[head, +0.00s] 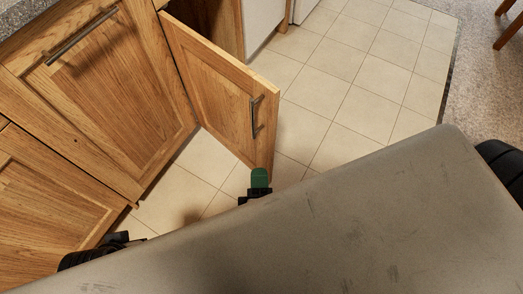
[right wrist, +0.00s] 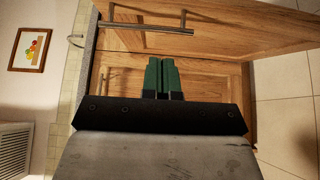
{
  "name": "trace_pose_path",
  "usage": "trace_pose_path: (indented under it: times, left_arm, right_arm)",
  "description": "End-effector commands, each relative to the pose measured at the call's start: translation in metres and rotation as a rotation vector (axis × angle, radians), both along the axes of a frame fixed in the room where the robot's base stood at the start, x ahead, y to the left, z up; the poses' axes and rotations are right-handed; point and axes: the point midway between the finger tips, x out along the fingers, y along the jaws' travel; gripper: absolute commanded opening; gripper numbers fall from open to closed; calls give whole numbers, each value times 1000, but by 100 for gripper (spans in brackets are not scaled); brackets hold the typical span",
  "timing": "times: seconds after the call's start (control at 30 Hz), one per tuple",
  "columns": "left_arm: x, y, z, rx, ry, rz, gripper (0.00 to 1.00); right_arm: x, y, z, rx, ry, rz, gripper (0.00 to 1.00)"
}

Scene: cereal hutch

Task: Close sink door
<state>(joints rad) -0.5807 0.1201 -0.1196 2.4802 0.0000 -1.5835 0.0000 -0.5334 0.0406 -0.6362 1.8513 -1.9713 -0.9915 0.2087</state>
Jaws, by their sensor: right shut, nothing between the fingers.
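The wooden cabinet door (head: 215,88) hangs open in the head view, swung out over the tiled floor. Its dark bar handle (head: 254,117) is near the free edge. My right gripper (head: 259,178) has green fingertips at the lower free corner of this door; I cannot tell whether they touch it. In the right wrist view my right gripper (right wrist: 160,77) is shut and empty, its two green fingers side by side before wooden panels. A bar handle (right wrist: 146,28) crosses above them there. My left gripper is not in view.
A closed wooden cabinet front (head: 105,85) with a bar handle stands left of the open door, under a speckled counter edge (head: 12,15). The tiled floor (head: 350,85) right of the door is clear. A carpet (head: 490,80) lies beyond it.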

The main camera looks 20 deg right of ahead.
Motion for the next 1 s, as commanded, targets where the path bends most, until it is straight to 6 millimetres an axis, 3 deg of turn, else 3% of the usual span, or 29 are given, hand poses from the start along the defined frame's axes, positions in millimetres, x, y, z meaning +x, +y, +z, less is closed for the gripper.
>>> trace_pose_path:
  times: [0.47,0.7,1.0]
  left_arm:
    - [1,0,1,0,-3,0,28]
    - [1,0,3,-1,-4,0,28]
    - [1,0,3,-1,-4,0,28]
  right_arm:
    - [91,-32,1,3,-2,0,0]
    - [101,-62,0,3,1,1,0]
    - [104,-68,0,4,1,2,0]
